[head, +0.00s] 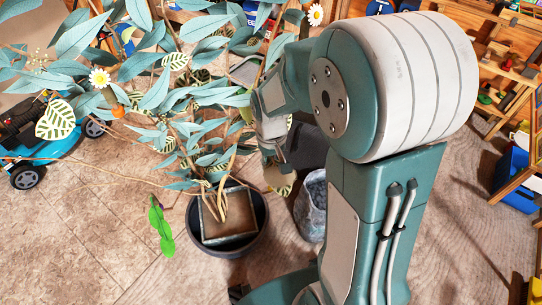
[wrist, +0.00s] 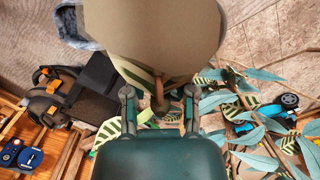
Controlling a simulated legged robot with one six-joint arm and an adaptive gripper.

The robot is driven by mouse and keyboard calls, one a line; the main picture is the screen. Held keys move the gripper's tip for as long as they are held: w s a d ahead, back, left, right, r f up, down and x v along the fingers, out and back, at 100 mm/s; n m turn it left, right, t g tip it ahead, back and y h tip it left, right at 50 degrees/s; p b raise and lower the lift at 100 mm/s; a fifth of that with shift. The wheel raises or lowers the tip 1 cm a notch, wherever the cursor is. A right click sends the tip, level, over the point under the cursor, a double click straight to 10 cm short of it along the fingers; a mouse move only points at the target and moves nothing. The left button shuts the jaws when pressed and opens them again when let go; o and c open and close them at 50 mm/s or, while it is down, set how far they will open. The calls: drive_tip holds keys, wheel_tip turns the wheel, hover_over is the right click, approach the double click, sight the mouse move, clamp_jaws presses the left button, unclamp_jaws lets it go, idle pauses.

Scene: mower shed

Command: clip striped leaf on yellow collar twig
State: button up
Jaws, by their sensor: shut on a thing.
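My gripper (head: 274,160) reaches down beside the potted plant in the head view. In the wrist view its two fingers (wrist: 160,108) are closed in around a small brown stem or clip piece (wrist: 158,95). This piece joins a large tan rounded surface (wrist: 155,30) with a pale green striped edge, apparently the held striped leaf; it also shows just below the gripper in the head view (head: 276,177). Other striped leaves hang on the plant, one large one (head: 56,120) at the left. I cannot clearly pick out a yellow collar on any twig.
A blue mower (head: 50,150) stands at left, wooden shelves (head: 505,75) at right. The front left floor is open.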

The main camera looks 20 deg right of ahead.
sight(273, 172)
drive_tip(key=shift+a+f, duration=0.1)
drive_tip(key=shift+f, duration=0.55)
drive_tip(key=shift+d+f, duration=0.2)
drive_tip(key=shift+f, duration=3.5)
drive_tip(key=shift+f, duration=0.2)
drive_tip(key=o, duration=0.9)
drive_tip(key=o, duration=0.3)
